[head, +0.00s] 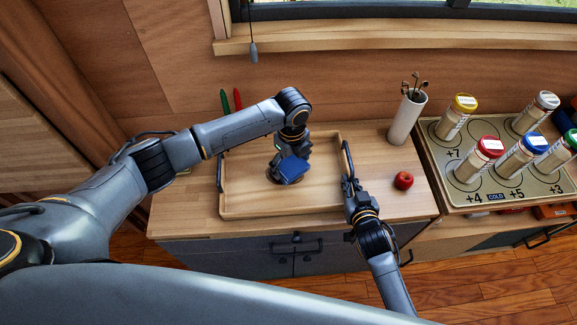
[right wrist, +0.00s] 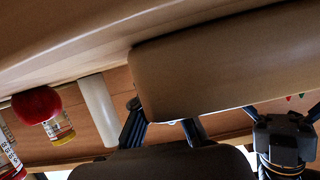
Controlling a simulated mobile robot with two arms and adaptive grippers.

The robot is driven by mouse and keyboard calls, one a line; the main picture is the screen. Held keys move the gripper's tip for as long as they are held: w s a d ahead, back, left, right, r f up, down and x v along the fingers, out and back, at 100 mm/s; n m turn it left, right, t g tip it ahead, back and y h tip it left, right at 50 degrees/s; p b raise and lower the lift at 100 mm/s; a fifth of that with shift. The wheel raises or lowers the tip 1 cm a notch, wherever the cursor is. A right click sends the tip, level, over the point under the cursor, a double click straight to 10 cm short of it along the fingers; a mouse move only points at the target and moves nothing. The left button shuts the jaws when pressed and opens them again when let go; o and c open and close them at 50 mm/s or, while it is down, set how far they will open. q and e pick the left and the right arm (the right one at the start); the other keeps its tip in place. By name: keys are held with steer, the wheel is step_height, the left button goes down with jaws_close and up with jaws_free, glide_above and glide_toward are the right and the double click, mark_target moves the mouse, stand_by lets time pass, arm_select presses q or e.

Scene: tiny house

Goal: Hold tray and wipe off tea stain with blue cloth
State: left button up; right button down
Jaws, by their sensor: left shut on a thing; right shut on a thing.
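The wooden tray (head: 243,198) lies on the wooden counter. My left gripper (head: 288,158) is over the middle of the tray, shut on the blue cloth (head: 293,171), which is at the tray's floor. A small dark patch of the tea stain (head: 270,176) shows at the cloth's left edge; the cloth and gripper may hide more of it. My right gripper (head: 351,180) is shut on the tray's right side, by its dark handle. In the right wrist view the tray (right wrist: 220,65) sits between the fingers of my right gripper (right wrist: 165,130).
A red apple (head: 403,181) stands on the counter right of my right gripper. Behind it is a pale cylinder (head: 407,117) holding thin dark sticks. Further right, several capped jars stand on a marked board (head: 437,160). Red and green items (head: 238,99) stand behind the tray.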

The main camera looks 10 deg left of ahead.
mark_target(291, 165)
arm_select(q)
steer(key=shift+r, duration=2.7)
steer(key=shift+f, duration=4)
steer(key=shift+s+a+f, duration=0.1)
steer(key=shift+a+f, duration=0.05)
steer(key=shift+a, duration=0.2)
steer(key=shift+c, duration=0.5)
steer(key=shift+s+a, duration=0.3)
steer(key=shift+a, duration=0.45)
steer(key=shift+s+a, duration=0.25)
steer(key=shift+a, duration=0.5)
steer(key=d, duration=0.2)
steer(key=w+d, duration=0.1)
steer(key=d, duration=0.1)
steer(key=shift+w, duration=0.15)
steer(key=shift+a+r, duration=0.15)
steer(key=shift+r, duration=4)
